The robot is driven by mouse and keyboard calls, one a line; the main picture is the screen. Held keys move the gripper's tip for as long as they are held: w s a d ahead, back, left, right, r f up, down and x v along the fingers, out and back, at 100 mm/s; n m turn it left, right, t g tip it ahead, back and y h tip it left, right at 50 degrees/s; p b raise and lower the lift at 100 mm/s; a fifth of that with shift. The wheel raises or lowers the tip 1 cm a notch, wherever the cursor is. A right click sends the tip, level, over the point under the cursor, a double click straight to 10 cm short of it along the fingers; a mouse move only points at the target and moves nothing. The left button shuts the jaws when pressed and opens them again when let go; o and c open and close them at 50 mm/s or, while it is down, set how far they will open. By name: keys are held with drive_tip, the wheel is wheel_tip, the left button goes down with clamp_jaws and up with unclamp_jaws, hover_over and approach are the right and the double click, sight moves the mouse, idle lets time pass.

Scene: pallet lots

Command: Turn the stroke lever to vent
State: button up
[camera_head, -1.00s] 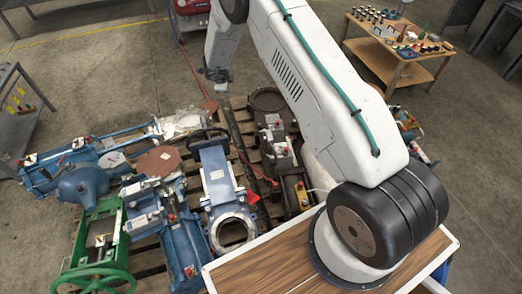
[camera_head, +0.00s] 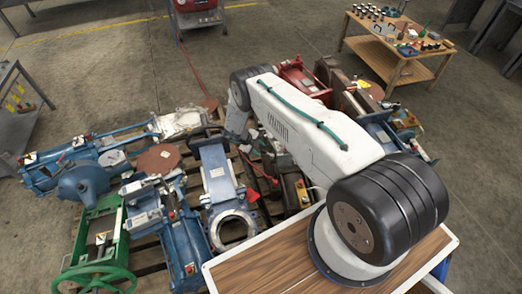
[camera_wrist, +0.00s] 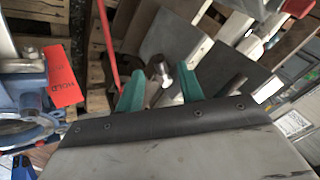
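In the wrist view, my gripper (camera_wrist: 160,84) shows two green fingers set apart, with open space between them. A short round metal bar end (camera_wrist: 158,70) shows in the gap between the fingertips, with no finger visibly closed on it. I cannot tell for sure whether this is the stroke lever, and no vent marking can be read. In the head view, my arm bends down over the pallet of equipment and hides the gripper and the spot it faces.
A red tag (camera_wrist: 66,87) hangs left of my fingers beside blue valve parts (camera_wrist: 22,88). A thin red rod (camera_wrist: 107,42) stands close by. Blue cylinders (camera_head: 140,135), a green handwheel (camera_head: 95,280) and a red unit (camera_head: 300,75) crowd the wooden pallet. A worktable (camera_head: 400,65) stands at back right.

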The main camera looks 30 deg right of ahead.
drive_tip(key=shift+x, duration=1)
clamp_jaws()
drive_tip(key=shift+a+n, duration=0.15)
drive_tip(key=shift+n, duration=0.15)
drive_tip(key=shift+s+a+n+t, duration=0.3)
drive_tip(key=shift+s+n+t, duration=0.35)
drive_tip(key=shift+n, duration=0.55)
drive_tip(key=shift+s+a+n+t, duration=0.25)
drive_tip(key=shift+s+n+t, duration=0.25)
drive_tip(key=shift+n+t, duration=0.55)
drive_tip(key=shift+s+a+n+t, duration=0.3)
drive_tip(key=shift+s+n+t, duration=0.3)
drive_tip(key=shift+n, duration=0.75)
drive_tip(key=shift+y, duration=0.3)
